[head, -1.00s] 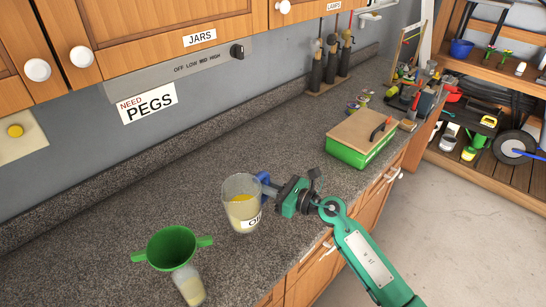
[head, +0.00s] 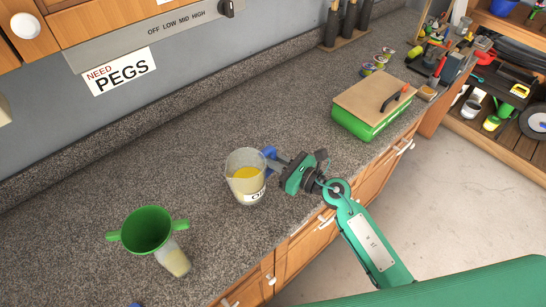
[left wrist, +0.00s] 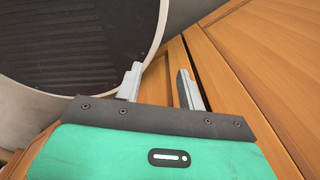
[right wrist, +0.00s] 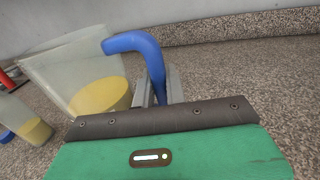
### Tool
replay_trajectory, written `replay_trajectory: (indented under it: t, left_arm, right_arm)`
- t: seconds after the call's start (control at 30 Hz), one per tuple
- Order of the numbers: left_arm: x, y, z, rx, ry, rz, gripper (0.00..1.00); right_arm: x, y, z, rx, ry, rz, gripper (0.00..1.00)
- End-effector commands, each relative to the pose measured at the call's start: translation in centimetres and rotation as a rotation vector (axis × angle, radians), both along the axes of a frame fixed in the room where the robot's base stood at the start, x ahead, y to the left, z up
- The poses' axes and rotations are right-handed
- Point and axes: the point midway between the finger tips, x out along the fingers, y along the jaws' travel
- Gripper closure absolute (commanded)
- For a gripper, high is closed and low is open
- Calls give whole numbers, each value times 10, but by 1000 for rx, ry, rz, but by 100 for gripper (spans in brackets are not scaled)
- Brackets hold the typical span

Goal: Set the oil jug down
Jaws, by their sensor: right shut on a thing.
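The oil jug (head: 246,184) is a clear beaker-like jug with yellow oil, a white label and a blue handle (head: 269,153). It looks upright at the counter top; whether its base touches the counter, I cannot tell. My right gripper (head: 281,161) is shut on the handle from the right side. In the right wrist view the blue handle (right wrist: 154,65) stands between the fingers, with the jug (right wrist: 95,85) to their left. My left gripper (left wrist: 160,85) is open and empty, near wooden cabinet fronts; it is outside the head view.
A green funnel (head: 147,230) sits on a small bottle (head: 174,262) left of the jug. A green box with a wooden lid (head: 370,105) stands farther right. Small tins (head: 378,62) are behind it. The speckled counter (head: 190,165) is clear behind the jug. The counter's front edge is close.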

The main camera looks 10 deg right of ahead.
Motion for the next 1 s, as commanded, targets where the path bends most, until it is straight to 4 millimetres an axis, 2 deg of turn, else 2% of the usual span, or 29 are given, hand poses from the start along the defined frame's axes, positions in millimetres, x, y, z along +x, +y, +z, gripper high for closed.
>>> replay_trajectory:
  t: [0.07, 0.6, 1.0]
  left_arm:
    - [0, 0, 1, 0, 0, 0, 61]
    - [6, -5, -45, -6, -8, 0, 61]
    - [6, -5, -46, -6, -8, 0, 61]
  right_arm:
    - [0, 0, 1, 0, -1, 0, 100]
    - [0, 0, -47, 2, -1, 0, 100]
    - [0, 0, -48, 1, -1, 0, 100]
